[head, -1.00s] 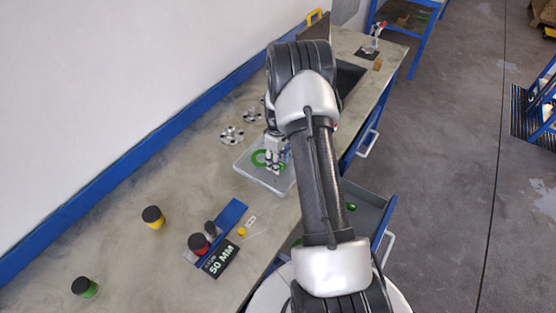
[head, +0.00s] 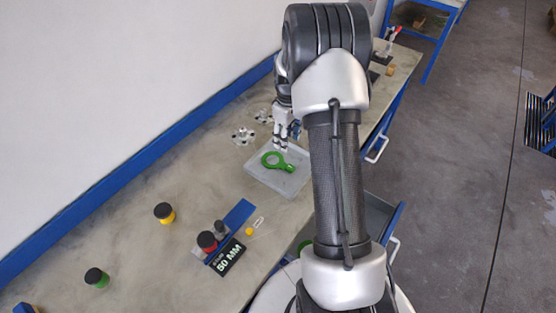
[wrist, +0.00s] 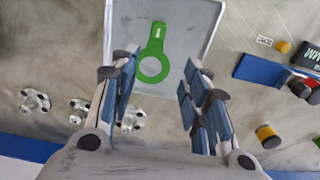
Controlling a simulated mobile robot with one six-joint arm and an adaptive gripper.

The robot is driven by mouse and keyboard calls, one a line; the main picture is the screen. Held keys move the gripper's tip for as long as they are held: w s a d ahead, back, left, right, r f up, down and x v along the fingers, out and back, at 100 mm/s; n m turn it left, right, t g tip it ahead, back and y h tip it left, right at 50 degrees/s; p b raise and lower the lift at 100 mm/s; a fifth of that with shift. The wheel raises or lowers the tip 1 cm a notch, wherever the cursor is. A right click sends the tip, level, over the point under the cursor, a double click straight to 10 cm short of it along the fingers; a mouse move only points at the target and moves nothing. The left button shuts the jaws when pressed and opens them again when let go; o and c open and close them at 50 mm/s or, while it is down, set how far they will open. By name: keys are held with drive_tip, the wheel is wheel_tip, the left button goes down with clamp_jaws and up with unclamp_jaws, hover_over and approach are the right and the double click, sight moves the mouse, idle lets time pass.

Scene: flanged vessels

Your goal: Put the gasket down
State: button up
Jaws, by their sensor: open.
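The green gasket (head: 272,160), a ring with a tab, lies flat in the grey tray (head: 262,177) on the bench. In the wrist view the gasket (wrist: 142,67) shows whole inside the tray (wrist: 186,22), its tab towards the top. My gripper (head: 281,147) is above the tray, just behind the gasket in the head view. In the wrist view my gripper (wrist: 157,75) has its fingers wide apart, with nothing between them, and the gasket is apart from them.
Metal flanged parts (head: 243,136) stand on the bench behind the tray. A yellow jar (head: 164,213), a red jar (head: 207,242), a green jar (head: 97,278), a blue strip (head: 238,215) and a "50 MM" sign (head: 228,259) stand left and in front. An open drawer (head: 378,214) is at right.

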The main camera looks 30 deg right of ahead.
drive_tip(key=s+a+r+m+t, duration=0.1)
drive_tip(key=s+a+r, duration=0.2)
drive_tip(key=a+r, duration=0.55)
drive_tip(key=s+a+r+m+t, duration=0.1)
drive_tip(key=s+a+r, duration=0.4)
drive_tip(key=r, duration=0.6)
drive_tip(key=s+a+r+m+t, duration=0.1)
drive_tip(key=s+a+r, duration=0.1)
drive_tip(key=s+a, duration=0.3)
drive_tip(key=s+a+r+t, duration=0.1)
drive_tip(key=s+a, duration=0.5)
drive_tip(key=s, duration=0.7)
drive_tip(key=shift+a+r+m+t, duration=0.3)
drive_tip(key=shift+r+m, duration=0.1)
drive_tip(key=shift+r, duration=0.1)
